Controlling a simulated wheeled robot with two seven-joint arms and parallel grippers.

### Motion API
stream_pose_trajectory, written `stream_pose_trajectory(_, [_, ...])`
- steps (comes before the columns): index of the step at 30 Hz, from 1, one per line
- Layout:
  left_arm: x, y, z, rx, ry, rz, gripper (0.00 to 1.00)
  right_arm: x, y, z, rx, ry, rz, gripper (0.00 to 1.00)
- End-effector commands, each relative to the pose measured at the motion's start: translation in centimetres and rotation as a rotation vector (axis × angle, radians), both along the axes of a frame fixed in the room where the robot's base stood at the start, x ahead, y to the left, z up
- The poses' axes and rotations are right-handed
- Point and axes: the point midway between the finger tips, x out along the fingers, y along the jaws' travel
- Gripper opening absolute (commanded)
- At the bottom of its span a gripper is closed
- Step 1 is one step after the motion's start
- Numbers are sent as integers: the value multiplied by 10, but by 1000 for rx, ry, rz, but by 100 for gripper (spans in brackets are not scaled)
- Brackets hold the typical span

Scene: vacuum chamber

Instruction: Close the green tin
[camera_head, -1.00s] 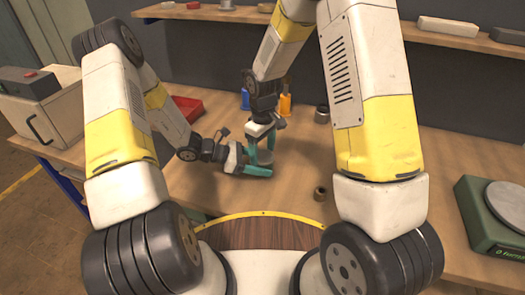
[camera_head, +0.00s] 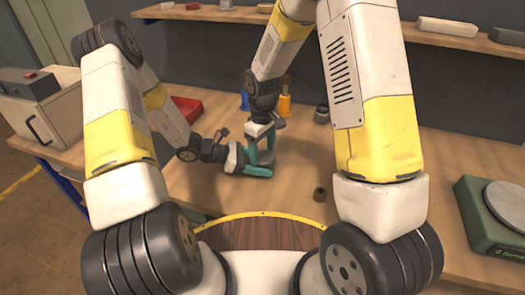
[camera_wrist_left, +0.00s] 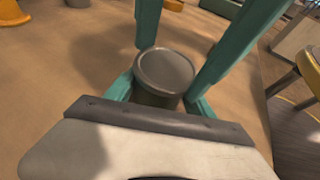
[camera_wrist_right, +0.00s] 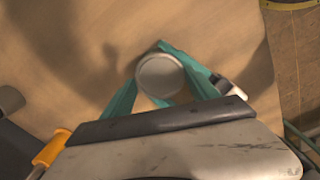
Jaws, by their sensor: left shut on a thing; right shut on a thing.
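The green tin (camera_wrist_left: 155,99) stands upright on the table, a small round can with a dark greenish body. A grey round lid (camera_wrist_left: 165,70) lies level on its top; it also shows from above in the right wrist view (camera_wrist_right: 160,76). I cannot tell whether it is fully seated. My left gripper (camera_head: 257,170) comes in low from the left, its teal fingers shut on the tin's body. My right gripper (camera_head: 262,152) reaches down from above, its teal fingers shut on the lid. The fingers hide much of the tin in the head view.
A dark ring-shaped part (camera_head: 319,193) lies to the right of the tin, and another dark cylinder (camera_head: 321,114) stands behind. Orange (camera_head: 285,105) and blue (camera_head: 245,99) items stand behind my right gripper. A red tray (camera_head: 187,107) is at back left, a green scale (camera_head: 494,220) at right.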

Motion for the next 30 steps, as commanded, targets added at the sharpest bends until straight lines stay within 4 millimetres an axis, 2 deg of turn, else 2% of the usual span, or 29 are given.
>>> stream_pose_trajectory(1, [9,-3,7,-12,-11,10,0,-13,3,-6,-6,31,8,32])
stream_pose_trajectory(30, [9,-3,7,-11,-9,11,0,-10,-1,-15,-12,21,-2,32])
